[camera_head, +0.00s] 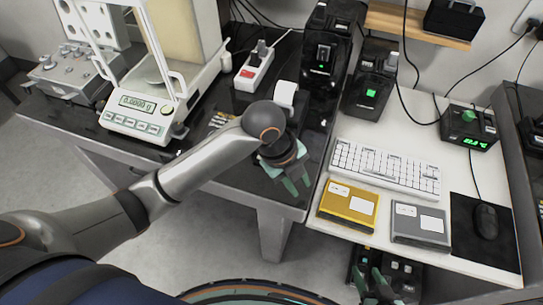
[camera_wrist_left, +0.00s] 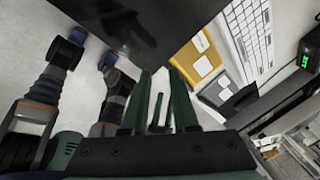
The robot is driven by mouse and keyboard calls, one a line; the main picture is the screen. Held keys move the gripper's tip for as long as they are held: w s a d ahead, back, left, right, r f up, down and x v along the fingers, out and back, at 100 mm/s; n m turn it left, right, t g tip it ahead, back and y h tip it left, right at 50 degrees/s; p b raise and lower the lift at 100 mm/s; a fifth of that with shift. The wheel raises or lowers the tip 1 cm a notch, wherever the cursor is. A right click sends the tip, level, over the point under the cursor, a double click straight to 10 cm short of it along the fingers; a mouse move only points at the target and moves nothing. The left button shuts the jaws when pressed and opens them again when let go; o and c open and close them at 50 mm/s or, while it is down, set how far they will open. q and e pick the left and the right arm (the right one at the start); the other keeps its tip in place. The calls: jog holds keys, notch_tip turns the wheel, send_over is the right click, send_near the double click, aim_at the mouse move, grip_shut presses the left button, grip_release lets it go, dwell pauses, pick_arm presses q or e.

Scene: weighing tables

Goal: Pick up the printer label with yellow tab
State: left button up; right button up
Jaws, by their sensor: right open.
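I cannot make out a label with a yellow tab for certain. A white paper piece (camera_head: 285,94) stands up behind my left wrist at the back of the dark table; no yellow shows on it. My left gripper (camera_head: 298,188) is over the dark table's front right corner, its green fingers apart and empty. In the left wrist view its two fingers (camera_wrist_left: 161,78) are spread with nothing between the tips. My right gripper (camera_head: 375,289) is low at the bottom, below the white desk's front edge, open and empty.
A balance (camera_head: 139,125) stands at the left of the dark table. On the white desk (camera_head: 480,262) are a keyboard (camera_head: 385,166), a yellow box (camera_head: 336,208), a grey box (camera_head: 405,229) and a mouse (camera_head: 486,220). Black devices (camera_head: 322,60) and a power strip (camera_head: 262,66) stand behind.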

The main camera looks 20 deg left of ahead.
pick_arm(q)
jog(key=w+a+r+m+g+y, duration=0.1)
jog(key=w+a+r+m+y, duration=0.3)
jog(key=w+a+r+m, duration=0.55)
jog(key=shift+m, duration=0.85)
jog(key=f, duration=0.4)
jog(key=d+f, duration=0.1)
jog(key=f, duration=0.3)
jog(key=s+f, duration=0.1)
jog(key=f, duration=0.3)
jog(key=shift+d, duration=0.3)
jog(key=shift+c, duration=0.2)
grip_shut()
